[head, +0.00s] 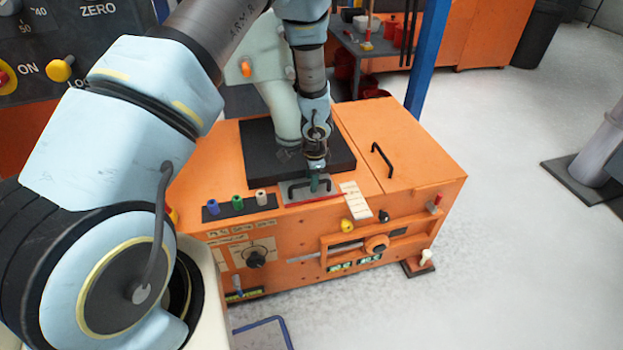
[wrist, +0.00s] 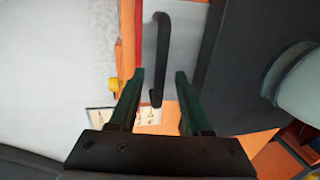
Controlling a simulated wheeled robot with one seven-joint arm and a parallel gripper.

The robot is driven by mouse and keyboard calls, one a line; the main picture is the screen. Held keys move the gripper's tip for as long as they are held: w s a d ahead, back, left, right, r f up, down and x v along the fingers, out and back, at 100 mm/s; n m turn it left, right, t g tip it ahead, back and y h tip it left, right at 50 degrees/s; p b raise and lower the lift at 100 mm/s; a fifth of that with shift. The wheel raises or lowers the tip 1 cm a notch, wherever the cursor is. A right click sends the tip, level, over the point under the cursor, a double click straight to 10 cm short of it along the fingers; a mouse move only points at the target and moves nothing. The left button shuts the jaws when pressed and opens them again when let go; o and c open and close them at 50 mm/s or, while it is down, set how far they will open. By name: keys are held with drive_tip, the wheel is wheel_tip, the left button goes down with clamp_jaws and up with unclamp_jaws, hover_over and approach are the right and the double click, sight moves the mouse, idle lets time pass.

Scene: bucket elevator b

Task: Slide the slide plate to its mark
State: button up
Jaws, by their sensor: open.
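The slide plate (head: 318,184) is a grey plate with a black bar handle (head: 296,189), set in the top of the orange machine near its front edge. In the wrist view the plate (wrist: 180,45) and its handle (wrist: 161,50) run up the picture. A pale scale strip with marks (head: 355,199) lies just right of the plate; part of it shows in the wrist view (wrist: 150,116). My gripper (head: 314,185) is at the right end of the handle. In the wrist view its green fingers (wrist: 159,80) are open, one on each side of the handle's end; contact cannot be told.
A black raised block (head: 262,140) stands behind the plate. Coloured pegs (head: 237,202) are to its left, and a lid with a black handle (head: 382,160) is to its right. A yellow knob (head: 347,225) sticks out of the front face.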

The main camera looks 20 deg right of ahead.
wheel_tip(320, 180, up, 11)
drive_tip(key=s, duration=0.2)
drive_tip(key=shift+f, duration=0.2)
drive_tip(key=shift+a, duration=0.1)
idle(0.3)
drive_tip(key=w+a+r+n+y+p, duration=0.1)
drive_tip(key=a+r+n, duration=0.5)
drive_tip(key=a, duration=0.4)
drive_tip(key=w+a+r+n+p, duration=0.1)
drive_tip(key=a+r+n, duration=0.2)
drive_tip(key=a+r, duration=0.5)
drive_tip(key=s+a+r+n, duration=0.3)
drive_tip(key=s+a+n, duration=0.1)
drive_tip(key=a, duration=0.2)
drive_tip(key=s+a+r+n+h, duration=0.1)
drive_tip(key=s+a+r+n, duration=0.2)
drive_tip(key=s+a+n, duration=0.1)
drive_tip(key=a+n, duration=0.1)
drive_tip(key=a, duration=0.1)
drive_tip(key=shift+a+g, duration=0.3)
drive_tip(key=shift+a, duration=0.1)
drive_tip(key=shift+r, duration=0.1)
